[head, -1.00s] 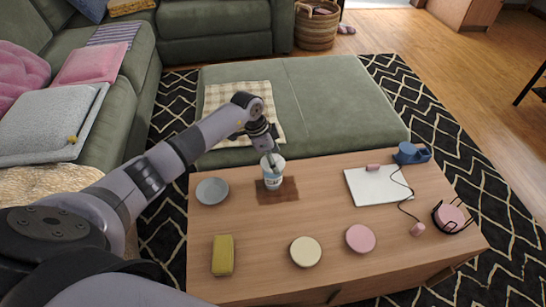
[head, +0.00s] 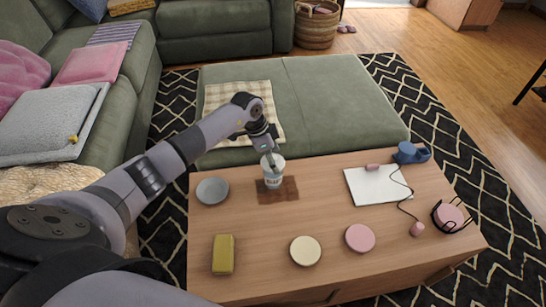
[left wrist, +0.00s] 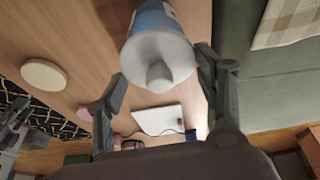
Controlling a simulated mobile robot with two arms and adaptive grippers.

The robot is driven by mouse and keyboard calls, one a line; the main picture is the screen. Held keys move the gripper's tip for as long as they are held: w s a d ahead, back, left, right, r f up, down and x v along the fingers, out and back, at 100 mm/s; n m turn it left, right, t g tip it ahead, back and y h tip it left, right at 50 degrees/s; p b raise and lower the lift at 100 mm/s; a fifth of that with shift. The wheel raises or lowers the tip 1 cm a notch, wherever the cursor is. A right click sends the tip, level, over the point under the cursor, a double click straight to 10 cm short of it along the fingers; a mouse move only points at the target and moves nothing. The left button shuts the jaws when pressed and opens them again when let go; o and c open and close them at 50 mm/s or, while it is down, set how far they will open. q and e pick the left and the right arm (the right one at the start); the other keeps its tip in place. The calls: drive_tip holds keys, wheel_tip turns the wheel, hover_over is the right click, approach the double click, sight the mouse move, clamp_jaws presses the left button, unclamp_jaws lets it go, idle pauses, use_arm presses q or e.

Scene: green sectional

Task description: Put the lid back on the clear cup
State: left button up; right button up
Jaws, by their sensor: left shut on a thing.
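The cup (head: 273,182) is whitish with a printed label and stands upright on a brown mat on the coffee table. In the left wrist view, a pale lid with a round knob (left wrist: 159,74) covers the cup end facing the camera, and part of the blue and white label (left wrist: 152,18) shows behind it. My left gripper (head: 269,159) is over the top of the cup in the head view. Its fingers (left wrist: 163,78) are on either side of the lid, shut on it. I cannot tell whether the lid is fully seated. My right gripper is not in view.
The brown mat (head: 287,192) lies near the table's (head: 330,225) far edge. A grey dish (head: 212,191) is left of it. A yellow block (head: 223,254), cream disc (head: 305,251) and pink disc (head: 360,238) lie in front. A white pad (head: 370,188) and cord are right.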

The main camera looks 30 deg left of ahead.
use_arm(q)
drive_tip(key=o, duration=0.8)
drive_tip(key=shift+o, duration=0.4)
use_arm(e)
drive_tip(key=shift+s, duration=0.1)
use_arm(q)
drive_tip(key=shift+o, duration=0.3)
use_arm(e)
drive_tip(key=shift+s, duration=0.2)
use_arm(q)
drive_tip(key=shift+o, duration=1.4)
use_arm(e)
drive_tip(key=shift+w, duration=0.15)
